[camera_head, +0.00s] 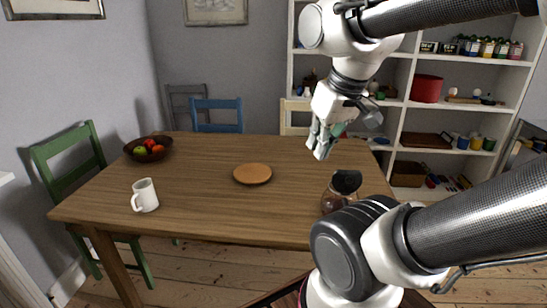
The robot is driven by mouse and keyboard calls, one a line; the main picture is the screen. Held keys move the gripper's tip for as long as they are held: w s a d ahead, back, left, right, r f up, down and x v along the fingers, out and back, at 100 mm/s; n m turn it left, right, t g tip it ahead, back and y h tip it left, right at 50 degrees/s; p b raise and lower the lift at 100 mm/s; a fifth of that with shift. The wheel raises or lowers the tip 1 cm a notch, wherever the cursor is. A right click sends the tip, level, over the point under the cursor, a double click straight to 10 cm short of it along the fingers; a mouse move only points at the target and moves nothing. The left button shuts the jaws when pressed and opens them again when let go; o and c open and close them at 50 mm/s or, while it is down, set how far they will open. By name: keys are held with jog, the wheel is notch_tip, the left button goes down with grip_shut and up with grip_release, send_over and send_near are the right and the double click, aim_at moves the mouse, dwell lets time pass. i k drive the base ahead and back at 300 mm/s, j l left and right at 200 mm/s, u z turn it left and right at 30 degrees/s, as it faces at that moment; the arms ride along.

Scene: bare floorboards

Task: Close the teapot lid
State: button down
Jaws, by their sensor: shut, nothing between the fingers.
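The teapot (331,201) stands near the right front edge of the wooden table. It looks brownish, and its lower right part is hidden behind my arm. A dark, round lid (347,182) shows at its top and seems tilted up, though it is too small to be sure. My gripper (319,153) points down above the table's right part, behind and above the teapot and apart from it. Its fingers are shut with nothing between them.
A round wooden board (253,174) lies mid-table. A fruit bowl (166,149) sits at the back left. Chairs surround the wooden table (215,205), and white shelves (400,120) stand behind. The table between mug and teapot is clear.

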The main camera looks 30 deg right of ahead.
aim_at(346, 182)
jog(key=k+l, duration=0.15)
jog(key=l, duration=0.25)
jog(key=k+l, duration=0.1)
jog(key=l, duration=0.25)
jog(key=k+l, duration=0.15)
jog(key=l, duration=0.25)
jog(key=k+l, duration=0.15)
jog(key=l, duration=0.25)
